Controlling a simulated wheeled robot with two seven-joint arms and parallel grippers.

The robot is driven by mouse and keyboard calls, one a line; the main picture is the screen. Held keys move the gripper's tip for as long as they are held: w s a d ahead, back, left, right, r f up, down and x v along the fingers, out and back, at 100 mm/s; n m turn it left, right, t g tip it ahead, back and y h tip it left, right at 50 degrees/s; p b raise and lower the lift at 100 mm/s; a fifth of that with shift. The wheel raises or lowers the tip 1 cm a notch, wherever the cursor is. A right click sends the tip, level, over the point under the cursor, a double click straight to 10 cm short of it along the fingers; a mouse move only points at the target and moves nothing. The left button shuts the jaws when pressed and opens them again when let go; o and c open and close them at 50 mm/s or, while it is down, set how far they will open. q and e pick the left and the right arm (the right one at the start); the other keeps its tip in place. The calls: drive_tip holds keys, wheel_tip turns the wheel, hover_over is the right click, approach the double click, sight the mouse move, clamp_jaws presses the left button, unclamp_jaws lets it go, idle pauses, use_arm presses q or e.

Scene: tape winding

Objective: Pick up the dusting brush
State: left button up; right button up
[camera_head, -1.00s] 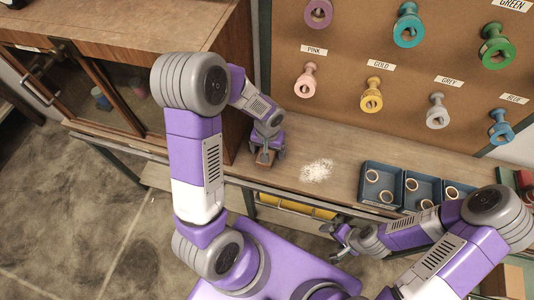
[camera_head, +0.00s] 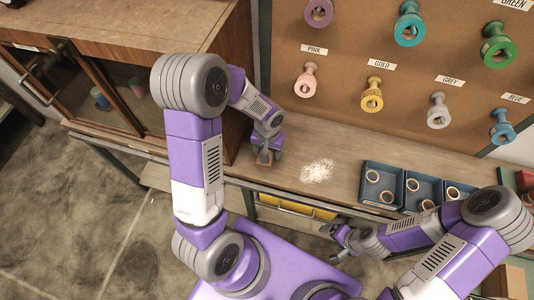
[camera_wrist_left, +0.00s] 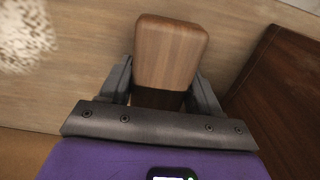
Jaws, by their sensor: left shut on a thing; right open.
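The dusting brush (camera_wrist_left: 170,52) shows in the left wrist view as a wooden block with rounded corners between my left gripper's fingers. My left gripper (camera_wrist_left: 158,85) is shut on it, just over the bench top. In the head view my left gripper (camera_head: 264,155) is at the left part of the bench, beside the cabinet, with a small bit of brown brush showing at its tip. The brush's bristles are hidden. My right gripper (camera_head: 336,242) is open and empty, in front of the bench edge.
A patch of pale dust (camera_head: 317,171) lies on the bench (camera_head: 300,140) right of my left gripper; it also shows in the left wrist view (camera_wrist_left: 22,35). Blue bins (camera_head: 380,185) with rings stand further right. A wooden cabinet (camera_head: 130,40) is at left. Colored spools hang on the pegboard (camera_head: 340,50).

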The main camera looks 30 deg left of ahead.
use_arm(q)
drive_tip(key=shift+c, duration=0.4)
drive_tip(key=shift+r+p, duration=0.5)
wheel_tip(320, 180, up, 10)
drive_tip(key=shift+f+p, duration=0.25)
drive_tip(key=shift+p, duration=0.85)
